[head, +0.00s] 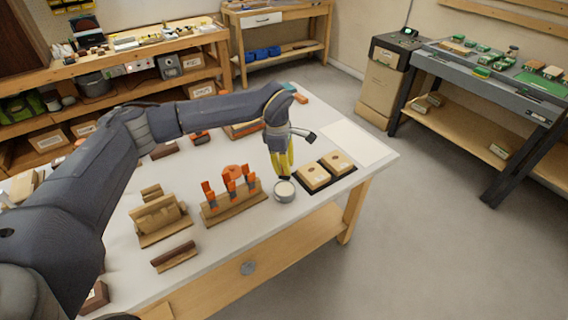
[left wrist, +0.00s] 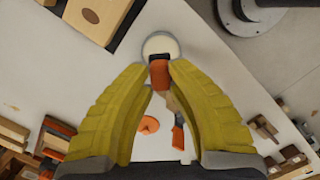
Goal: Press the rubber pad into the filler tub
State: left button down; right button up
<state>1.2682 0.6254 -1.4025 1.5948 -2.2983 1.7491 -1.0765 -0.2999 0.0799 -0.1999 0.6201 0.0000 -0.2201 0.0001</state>
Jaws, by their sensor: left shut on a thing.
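The filler tub (head: 285,191) is a small round grey tub with a pale filling, standing on the white bench top. It also shows at the top of the left wrist view (left wrist: 151,43). My left gripper (head: 284,176) has yellow fingers pointing down at the tub. In the left wrist view its fingers (left wrist: 160,80) are shut on the rubber pad (left wrist: 159,74), an orange-red block with a dark end. The dark end overlaps the tub's pale filling in that view. I cannot tell whether it touches the filling. In the head view the fingers hide the pad. My right gripper is not in view.
Two light wooden blocks on dark bases (head: 313,177) stand just right of the tub. A wooden rack with orange clamps (head: 232,200) stands to its left, with another wooden holder (head: 160,217) farther left. A white sheet (head: 352,143) lies at the bench's right end.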

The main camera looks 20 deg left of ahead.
aim_at(285, 178)
pick_arm(q)
jog(key=shift+f, duration=2.55)
jog(key=shift+f, duration=0.55)
jog(key=shift+r, duration=3.5)
